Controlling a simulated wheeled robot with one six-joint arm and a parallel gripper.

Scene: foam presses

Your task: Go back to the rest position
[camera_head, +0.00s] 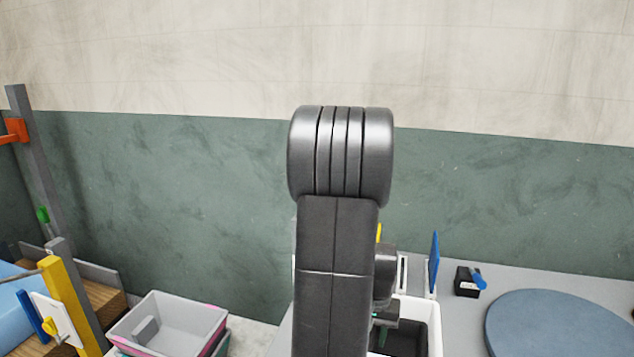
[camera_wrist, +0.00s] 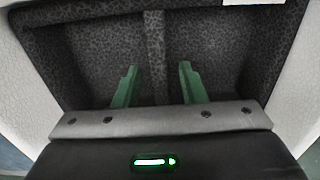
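My gripper shows in the wrist view (camera_wrist: 158,85), with its two green fingers apart and nothing between them. It points into a dark, speckled, foam-like lined container (camera_wrist: 100,50) with a raised divider running between the fingers. In the head view my dark arm stands upright in the middle and hides much of the table behind it. A white container with a dark inside (camera_head: 434,325) shows just right of the arm, and part of my wrist is above it.
A round blue-grey disc (camera_head: 555,325) lies on the grey table (camera_head: 600,288) at right. A black block with a blue item (camera_head: 467,281) and an upright blue panel (camera_head: 434,264) stand behind. Stacked bins (camera_head: 170,322) are at lower left, beside a rack with a yellow post (camera_head: 68,300).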

